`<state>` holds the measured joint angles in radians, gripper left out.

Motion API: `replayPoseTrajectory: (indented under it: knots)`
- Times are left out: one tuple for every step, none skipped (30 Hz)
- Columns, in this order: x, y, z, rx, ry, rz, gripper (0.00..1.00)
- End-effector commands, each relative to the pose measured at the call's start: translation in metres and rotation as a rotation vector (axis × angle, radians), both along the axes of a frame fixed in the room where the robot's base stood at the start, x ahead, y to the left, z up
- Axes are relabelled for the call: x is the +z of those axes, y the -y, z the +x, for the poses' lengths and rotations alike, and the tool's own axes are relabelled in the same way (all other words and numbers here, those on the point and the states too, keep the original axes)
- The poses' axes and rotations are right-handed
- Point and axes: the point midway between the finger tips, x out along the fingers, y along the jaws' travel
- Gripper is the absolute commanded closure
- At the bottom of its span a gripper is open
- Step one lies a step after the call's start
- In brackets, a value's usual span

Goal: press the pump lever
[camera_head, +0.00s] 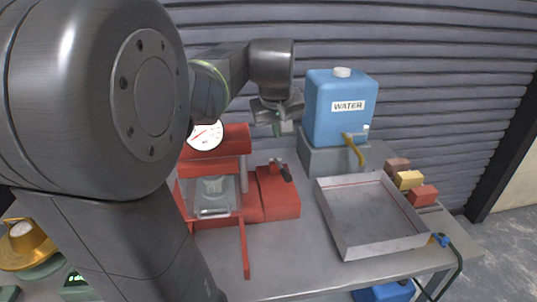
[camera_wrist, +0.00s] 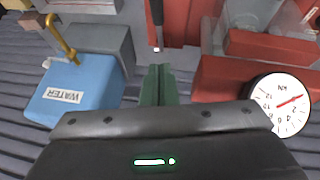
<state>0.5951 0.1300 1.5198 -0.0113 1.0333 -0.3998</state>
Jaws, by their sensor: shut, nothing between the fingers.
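The pump lever (camera_head: 286,174) is a short dark handle sticking up from the red pump block (camera_head: 278,196), beside the red press. In the wrist view the lever (camera_wrist: 157,18) is a dark rod at the top middle, just beyond the fingertips and apart from them. My gripper (camera_head: 285,128) is above and behind the lever, near the blue water tank. In the wrist view its green fingers (camera_wrist: 158,72) are together, with nothing between them. The red press (camera_head: 215,140) carries a white round dial (camera_head: 205,135), which also shows in the wrist view (camera_wrist: 281,104).
The blue water tank (camera_head: 340,105) with a yellow tap stands on a grey block at the back. A shallow metal tray (camera_head: 385,244) lies to the right, with several coloured blocks (camera_head: 409,180) beside it. Clear shielding (camera_head: 214,195) fronts the press. Bare tabletop lies in front of the pump.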

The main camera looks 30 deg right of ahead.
Motion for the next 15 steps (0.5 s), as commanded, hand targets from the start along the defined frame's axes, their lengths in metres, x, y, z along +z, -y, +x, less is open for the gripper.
replayPoseTrajectory:
  knots:
    - [0.0009,0.0025,-0.0018,-0.006,-0.002,0.001,1.00]
    - [0.0009,0.0031,-0.0023,-0.008,-0.002,0.001,1.00]
    - [0.0009,0.0035,-0.0026,-0.009,-0.003,0.001,1.00]
    - [0.0007,0.0035,-0.0026,-0.009,-0.003,0.001,1.00]
    - [0.0007,0.0034,-0.0026,-0.008,-0.003,0.001,1.00]
    - [0.0006,0.0033,-0.0025,-0.008,-0.003,0.001,1.00]
    - [0.0005,0.0032,-0.0025,-0.008,-0.003,0.001,1.00]
    - [0.0005,0.0032,-0.0024,-0.008,-0.002,0.001,1.00]
    - [0.0005,0.0031,-0.0023,-0.008,-0.002,0.001,1.00]
    - [0.0005,0.0031,-0.0023,-0.007,-0.003,0.000,1.00]
    - [0.0004,0.0030,-0.0023,-0.007,-0.003,0.000,1.00]
    - [-0.0003,0.0031,-0.0020,-0.008,-0.004,0.001,1.00]
    - [-0.0012,0.0034,-0.0017,-0.007,-0.004,0.001,1.00]
    - [-0.0026,0.0038,-0.0011,-0.007,-0.004,0.001,1.00]
    - [-0.0054,0.0044,-0.0002,-0.007,-0.004,0.002,1.00]
